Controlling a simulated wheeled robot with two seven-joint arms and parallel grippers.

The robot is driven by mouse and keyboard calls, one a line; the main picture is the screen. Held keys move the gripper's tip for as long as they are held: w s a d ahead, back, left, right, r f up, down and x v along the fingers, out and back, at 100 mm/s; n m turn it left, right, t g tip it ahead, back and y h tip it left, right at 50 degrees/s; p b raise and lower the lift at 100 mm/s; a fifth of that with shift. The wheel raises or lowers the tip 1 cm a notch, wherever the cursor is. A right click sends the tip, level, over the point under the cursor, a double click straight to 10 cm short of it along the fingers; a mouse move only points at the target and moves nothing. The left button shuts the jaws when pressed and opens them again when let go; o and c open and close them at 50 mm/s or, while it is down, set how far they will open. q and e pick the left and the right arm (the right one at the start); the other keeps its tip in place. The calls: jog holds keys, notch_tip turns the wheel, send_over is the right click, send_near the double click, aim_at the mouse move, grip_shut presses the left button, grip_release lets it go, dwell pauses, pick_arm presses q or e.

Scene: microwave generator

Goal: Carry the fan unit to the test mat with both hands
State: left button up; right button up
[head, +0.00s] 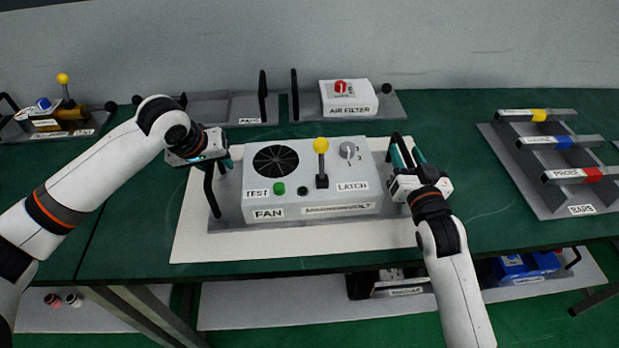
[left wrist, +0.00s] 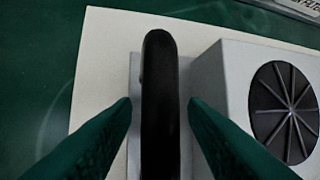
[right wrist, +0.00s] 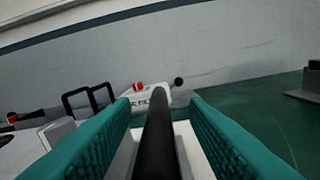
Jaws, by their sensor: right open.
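The grey fan unit (head: 302,168) has a black fan grille, a yellow-tipped lever and a FAN label. It stands upright on the pale mat (head: 190,240) on the green bench. My left gripper (head: 221,166) is at its left black handle; in the left wrist view the fingers stand on both sides of the handle (left wrist: 160,110), with gaps, so it is open. My right gripper (head: 404,158) is at the right-hand handle. In the right wrist view its open fingers straddle the dark handle bar (right wrist: 158,135). The handle feet are partly hidden by the grippers.
Behind are an air filter unit (head: 349,98) on a grey tray and an empty-looking tray (head: 215,107). A rack of labelled bars (head: 535,165) stands to the right. A unit with a yellow knob (head: 63,78) is far left. A lower shelf (head: 250,310) holds more items.

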pick_arm(q)
jog(key=shift+c, duration=0.6)
pick_arm(e)
jog(key=shift+c, duration=0.5)
pick_arm(q)
grip_shut()
pick_arm(e)
grip_shut()
pick_arm(q)
jog(key=shift+w+r, duration=0.1)
jog(key=shift+r, duration=0.1)
pick_arm(e)
jog(key=shift+r, duration=0.2)
